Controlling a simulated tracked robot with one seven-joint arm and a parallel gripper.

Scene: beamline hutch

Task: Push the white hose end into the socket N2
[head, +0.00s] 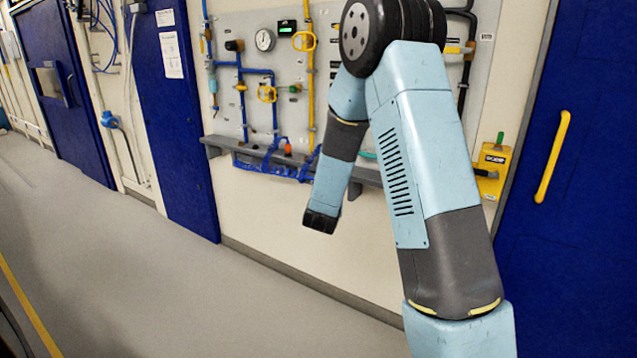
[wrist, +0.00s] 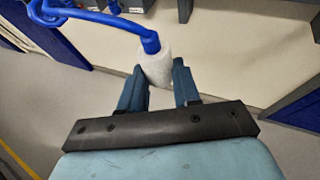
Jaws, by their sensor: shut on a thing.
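The white hose end (wrist: 156,70) is a thick white sleeve on a blue hose (wrist: 100,17), seen in the wrist view. My gripper (wrist: 159,67) is shut on it, with one finger on each side. The blue hose leaves the top of the sleeve and loops to the upper left. In the head view, my arm reaches down in front of the wall, and I cannot make out the fingers or the white end there. The wall panel (head: 226,107) carries pipes and fittings. Socket N2 cannot be picked out, as labels are too small to read.
A grey shelf (head: 222,143) runs below the panel, with blue hose (head: 262,165) draped on it. A gauge (head: 265,39) and yellow valve handles are on the panel. A blue door (head: 577,190) is at the right. The grey floor (head: 150,270) is open at the left.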

